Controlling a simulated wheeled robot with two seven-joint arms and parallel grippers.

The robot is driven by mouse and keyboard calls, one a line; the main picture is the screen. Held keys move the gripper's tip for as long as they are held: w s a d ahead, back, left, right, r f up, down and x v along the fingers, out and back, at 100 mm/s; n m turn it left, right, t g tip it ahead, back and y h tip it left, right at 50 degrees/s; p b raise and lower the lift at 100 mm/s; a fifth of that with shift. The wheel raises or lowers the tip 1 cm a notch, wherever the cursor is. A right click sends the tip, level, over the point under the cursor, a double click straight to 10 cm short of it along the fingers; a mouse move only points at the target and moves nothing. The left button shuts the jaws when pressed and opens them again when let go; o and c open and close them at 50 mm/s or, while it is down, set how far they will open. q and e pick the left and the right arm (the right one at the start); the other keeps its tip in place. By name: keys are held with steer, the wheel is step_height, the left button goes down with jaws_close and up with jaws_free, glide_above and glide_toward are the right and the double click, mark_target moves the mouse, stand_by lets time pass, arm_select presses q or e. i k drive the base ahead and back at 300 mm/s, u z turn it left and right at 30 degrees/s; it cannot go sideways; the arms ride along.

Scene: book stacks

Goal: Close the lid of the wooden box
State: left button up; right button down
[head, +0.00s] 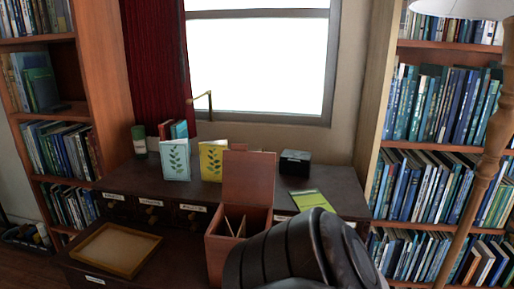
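The reddish-brown wooden box (216,256) stands at the front of the dark desk, near the bottom middle of the head view. Its lid (248,178) is open and stands about upright at the back of the box. Thin light-coloured sticks, perhaps pencils (229,227), poke up inside the box opening. A dark grey link of my own arm covers the box's lower right side and the desk there. Neither of my grippers shows in the head view, so their fingers cannot be judged.
A shallow wooden tray (116,250) lies left of the box. Two upright cards, blue (175,160) and yellow (212,160), stand behind it. A black box (295,162) and green booklet (312,201) lie to the right. A lamp pole (478,190) and bookshelves flank the desk.

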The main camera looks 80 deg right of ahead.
mark_target(248, 177)
steer(key=k, duration=0.8)
steer(key=z, duration=0.75)
